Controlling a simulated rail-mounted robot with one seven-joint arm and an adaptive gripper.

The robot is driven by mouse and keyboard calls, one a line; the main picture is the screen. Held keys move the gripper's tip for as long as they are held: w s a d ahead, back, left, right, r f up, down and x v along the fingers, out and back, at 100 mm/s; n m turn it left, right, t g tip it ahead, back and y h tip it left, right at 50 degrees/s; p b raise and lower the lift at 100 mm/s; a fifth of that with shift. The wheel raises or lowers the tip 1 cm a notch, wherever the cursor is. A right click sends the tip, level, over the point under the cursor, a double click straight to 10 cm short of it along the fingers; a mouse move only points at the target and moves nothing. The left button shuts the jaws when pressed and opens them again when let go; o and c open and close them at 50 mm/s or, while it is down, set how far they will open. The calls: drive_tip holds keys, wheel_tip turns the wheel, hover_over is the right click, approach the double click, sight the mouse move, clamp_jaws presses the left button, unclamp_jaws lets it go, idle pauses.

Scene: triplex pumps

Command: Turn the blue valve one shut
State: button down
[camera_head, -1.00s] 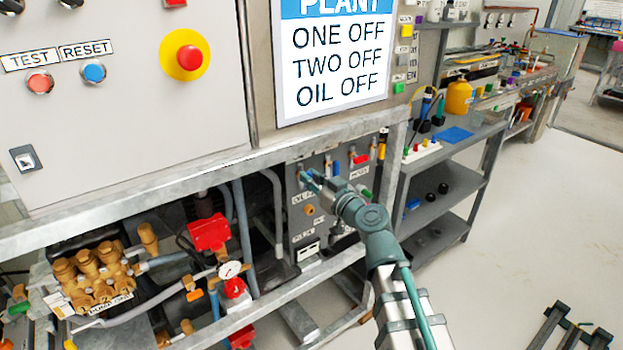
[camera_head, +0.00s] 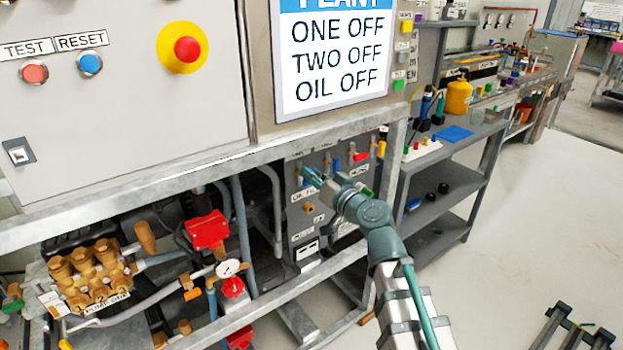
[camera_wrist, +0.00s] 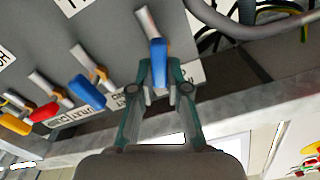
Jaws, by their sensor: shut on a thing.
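In the wrist view a blue valve lever (camera_wrist: 158,49) on a metal stem sits between the two fingertips. My gripper (camera_wrist: 160,68) is shut on its blue grip. A second blue lever (camera_wrist: 87,92) stands to the left of it, apart from the fingers. In the head view my gripper (camera_head: 317,178) reaches the upper left of the grey valve panel (camera_head: 325,215). My gripper hides the held lever there. The label beside the held lever is partly covered by the fingers, so I cannot read it in full.
A red lever (camera_wrist: 43,112) and a yellow lever (camera_wrist: 15,123) lie further left in the wrist view. A galvanised frame rail (camera_head: 200,170) runs above the panel. Brass pump parts (camera_head: 85,280) and a red valve body (camera_head: 207,231) are at lower left. Floor at right is mostly clear.

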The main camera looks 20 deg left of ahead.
drive_tip(key=shift+w+d+f+m+p, duration=0.1)
drive_tip(key=shift+f+m+p, duration=0.2)
drive_tip(key=shift+m, duration=1.9)
drive_tip(key=shift+w+d+f+m+p, duration=0.1)
drive_tip(key=shift+m+p, duration=0.25)
drive_tip(key=shift+m, duration=1.85)
drive_tip(key=shift+w+d+f+m+p, duration=0.15)
drive_tip(key=shift+m+p, duration=0.2)
drive_tip(key=shift+m, duration=1.85)
drive_tip(key=shift+s+a, duration=0.1)
drive_tip(key=c, duration=1.1)
unclamp_jaws()
drive_tip(key=shift+c, duration=0.2)
